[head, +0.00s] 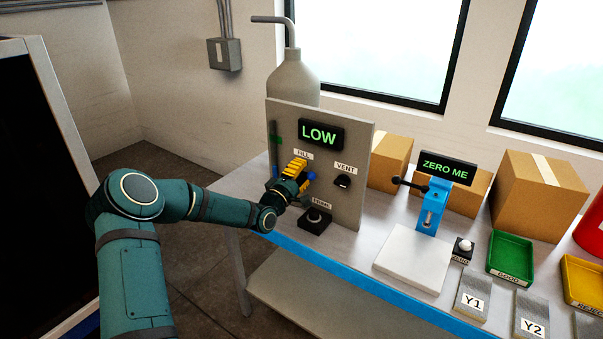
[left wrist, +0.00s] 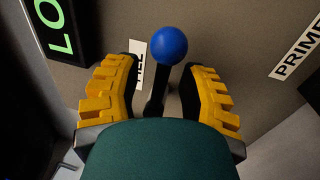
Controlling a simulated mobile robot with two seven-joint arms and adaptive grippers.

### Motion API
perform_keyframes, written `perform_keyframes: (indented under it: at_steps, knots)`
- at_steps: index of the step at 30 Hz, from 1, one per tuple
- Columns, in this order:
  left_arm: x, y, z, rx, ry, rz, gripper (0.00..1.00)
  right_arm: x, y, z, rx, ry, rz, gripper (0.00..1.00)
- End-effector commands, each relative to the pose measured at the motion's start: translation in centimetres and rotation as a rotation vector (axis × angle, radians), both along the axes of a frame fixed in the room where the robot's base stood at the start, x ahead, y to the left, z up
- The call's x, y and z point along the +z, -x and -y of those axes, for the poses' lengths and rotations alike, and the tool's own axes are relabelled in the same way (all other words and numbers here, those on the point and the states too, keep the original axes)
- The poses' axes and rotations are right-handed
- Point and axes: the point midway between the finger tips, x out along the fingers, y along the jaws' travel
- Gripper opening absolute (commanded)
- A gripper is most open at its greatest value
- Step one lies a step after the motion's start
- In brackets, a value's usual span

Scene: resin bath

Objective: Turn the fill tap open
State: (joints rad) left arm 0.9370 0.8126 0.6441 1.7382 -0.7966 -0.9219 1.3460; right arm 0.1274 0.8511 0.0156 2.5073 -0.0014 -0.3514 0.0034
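The fill tap is a dark lever with a blue ball end (left wrist: 169,46), mounted on the grey panel (head: 354,200) under the FILL label (head: 303,154). In the head view a bit of its blue ball (head: 312,176) shows beside my yellow fingers. My left gripper (head: 294,172) is at the panel. In the left wrist view its two yellow fingers (left wrist: 163,80) are spread, one on each side of the lever, with visible gaps. A display (head: 320,134) reads LOW in green. My right gripper is not in view.
Right of the fill tap is a black VENT knob (head: 343,181). Below is a PRIME button box (head: 315,220) on the table. Farther right stand a blue fixture (head: 433,207), a white plate (head: 412,257) and a green tray (head: 511,256). A grey bottle (head: 293,79) stands behind the panel.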

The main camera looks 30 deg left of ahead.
Motion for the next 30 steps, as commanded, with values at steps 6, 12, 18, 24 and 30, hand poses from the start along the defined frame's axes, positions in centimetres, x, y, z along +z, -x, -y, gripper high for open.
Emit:
perform_keyframes:
  at_steps: [6,12,18,24,30]
  knots:
    - [-0.1,0.4,-0.1,0.001,-0.001,-0.001,0.41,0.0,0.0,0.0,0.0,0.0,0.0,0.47]
    - [-0.7,3.3,-0.4,0.002,-0.002,-0.002,0.41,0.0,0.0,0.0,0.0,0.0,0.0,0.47]
    - [-1.5,7.4,-0.6,0.002,0.0,-0.003,0.41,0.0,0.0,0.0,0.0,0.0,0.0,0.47]
    - [-2.1,10.4,-0.9,0.001,0.0,-0.002,0.41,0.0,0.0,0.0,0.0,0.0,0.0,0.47]
    - [-2.3,11.7,-0.9,0.001,-0.001,-0.001,0.41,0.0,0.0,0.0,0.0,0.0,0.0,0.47]
